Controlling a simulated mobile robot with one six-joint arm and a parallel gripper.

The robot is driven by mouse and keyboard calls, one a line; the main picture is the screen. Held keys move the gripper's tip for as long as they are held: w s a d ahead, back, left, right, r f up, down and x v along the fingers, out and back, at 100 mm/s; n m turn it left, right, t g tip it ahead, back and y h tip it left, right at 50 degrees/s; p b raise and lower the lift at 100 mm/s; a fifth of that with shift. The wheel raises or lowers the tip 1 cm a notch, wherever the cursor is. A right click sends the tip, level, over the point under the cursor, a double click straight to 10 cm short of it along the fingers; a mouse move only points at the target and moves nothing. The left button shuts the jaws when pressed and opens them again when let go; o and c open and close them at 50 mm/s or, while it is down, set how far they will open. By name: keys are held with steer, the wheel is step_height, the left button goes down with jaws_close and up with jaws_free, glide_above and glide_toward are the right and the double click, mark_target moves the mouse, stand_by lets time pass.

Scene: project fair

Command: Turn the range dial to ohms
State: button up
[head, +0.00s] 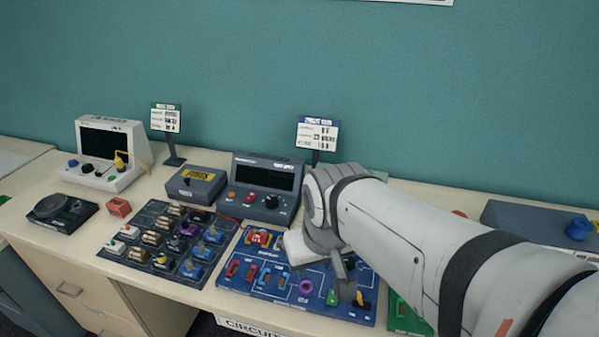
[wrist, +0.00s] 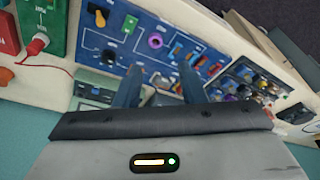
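A dark grey meter (head: 268,186) with a black display stands at the back middle of the table in the head view. A round black dial (head: 270,201) is on its lower front; the setting it points to is too small to read. My gripper (head: 345,288) is to the right of the meter, above the blue circuit board (head: 238,283). In the wrist view my gripper (wrist: 160,88) has its two fingers spread, with no object held between them. A grey shape shows between and behind the fingers there, too hidden to identify.
A dark component tray (head: 150,265) lies left of the board. A grey box with a yellow label (head: 193,183) stands left of the meter, and a white instrument (head: 103,150) farther left. A sign (head: 318,134) stands behind.

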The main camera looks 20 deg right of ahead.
steer(key=shift+o, duration=0.4)
steer(key=shift+s, duration=0.1)
